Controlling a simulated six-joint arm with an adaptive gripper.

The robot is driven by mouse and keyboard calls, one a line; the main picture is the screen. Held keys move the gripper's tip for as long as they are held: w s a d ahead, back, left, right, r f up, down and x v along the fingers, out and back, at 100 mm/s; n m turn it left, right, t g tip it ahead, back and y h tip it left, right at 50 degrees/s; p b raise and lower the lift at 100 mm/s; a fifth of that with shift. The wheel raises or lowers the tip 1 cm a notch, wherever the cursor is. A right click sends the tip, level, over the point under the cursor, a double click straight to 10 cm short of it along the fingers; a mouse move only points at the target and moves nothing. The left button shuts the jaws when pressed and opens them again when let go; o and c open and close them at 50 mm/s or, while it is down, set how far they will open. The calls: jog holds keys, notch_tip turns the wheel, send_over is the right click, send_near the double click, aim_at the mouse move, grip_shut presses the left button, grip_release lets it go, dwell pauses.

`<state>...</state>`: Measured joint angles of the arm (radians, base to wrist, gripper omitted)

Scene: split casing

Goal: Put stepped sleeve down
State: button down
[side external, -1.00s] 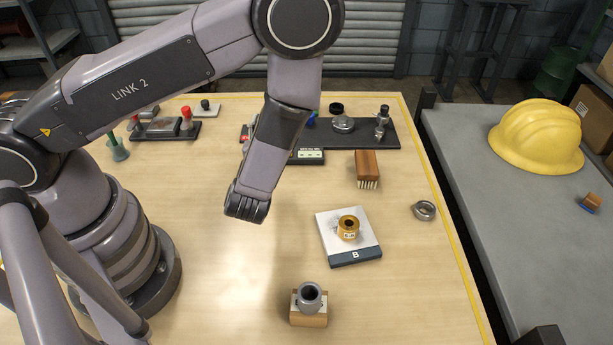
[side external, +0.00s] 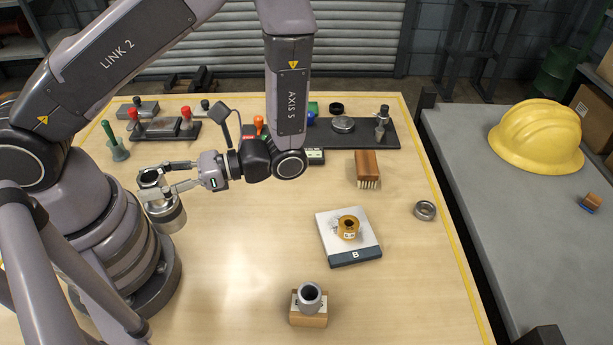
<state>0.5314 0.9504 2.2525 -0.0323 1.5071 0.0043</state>
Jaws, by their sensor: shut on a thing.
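The stepped sleeve (side external: 169,213) is a silvery metal cylinder with a narrower top, a wider lower part and a dark bore. It is at the left of the table, in front of my arm's base. The sleeve looks roughly upright, perhaps slightly tilted. I cannot tell whether its underside touches the table or hangs above it.
A white plate marked B (side external: 334,245) carries a brass flanged part (side external: 348,226). A grey hollow part (side external: 310,292) stands on a wooden block (side external: 309,318). A brush (side external: 367,167) and metal ring (side external: 425,210) lie right. The left-centre table (side external: 235,260) is clear.

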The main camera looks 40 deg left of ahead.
jog(key=d+f+n+g+h, duration=0.1)
jog(key=d+n+g+h, duration=0.1)
jog(key=d+n+h, duration=0.85)
jog(key=w+d+n+t+h, duration=0.55)
jog(key=w+d+h, duration=0.35)
jog(key=d+h, duration=0.25)
jog(key=shift+t, duration=0.25)
jog(key=shift+w+d+f, duration=1.5)
jog(key=shift+d+f, duration=0.4)
jog(key=shift+f, duration=0.35)
jog(key=shift+w+d+f, duration=1.45)
jog(key=shift+d+f, duration=0.4)
jog(key=shift+f, duration=0.4)
jog(key=shift+w+d+f, duration=1.5)
jog(key=shift+d+f, duration=0.4)
jog(key=shift+f, duration=0.35)
jog(key=c, duration=0.7)
grip_release()
jog(key=shift+f, duration=0.2)
jog(key=shift+o, duration=0.2)
jog(key=shift+r, duration=0.1)
